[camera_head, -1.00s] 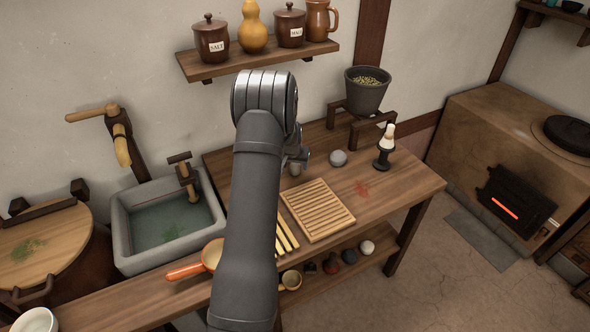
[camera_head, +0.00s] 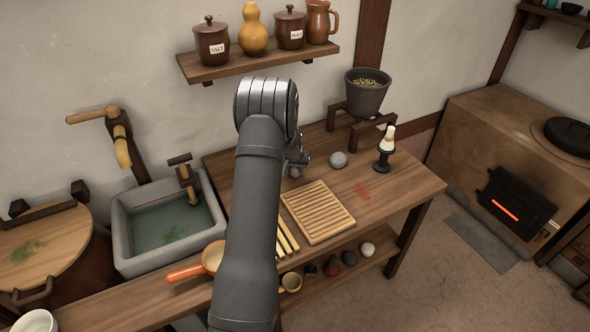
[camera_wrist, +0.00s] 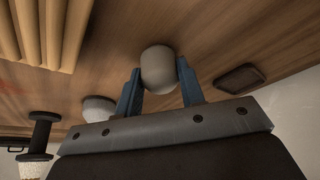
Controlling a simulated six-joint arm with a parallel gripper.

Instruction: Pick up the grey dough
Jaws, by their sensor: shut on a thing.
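The grey dough (camera_wrist: 158,58) is a smooth, pale grey rounded lump between the two blue fingers of my gripper (camera_wrist: 159,72) in the wrist view. The fingers are shut on its sides. Whether it touches the wooden table or is just above it, I cannot tell. In the head view my gripper (camera_head: 296,166) is over the table behind the slatted board, and my arm hides most of it and the lump. A second grey ball (camera_head: 338,159) sits apart on the table to the right; it also seems to show in the wrist view (camera_wrist: 98,108).
The slatted wooden board (camera_head: 318,212) lies in front. A dark stand with a pale top (camera_head: 385,150) and a grain-filled pot (camera_head: 367,92) stand to the right. A stone sink (camera_head: 120,225) is on the left. A dark flat thing (camera_wrist: 250,77) lies near my gripper.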

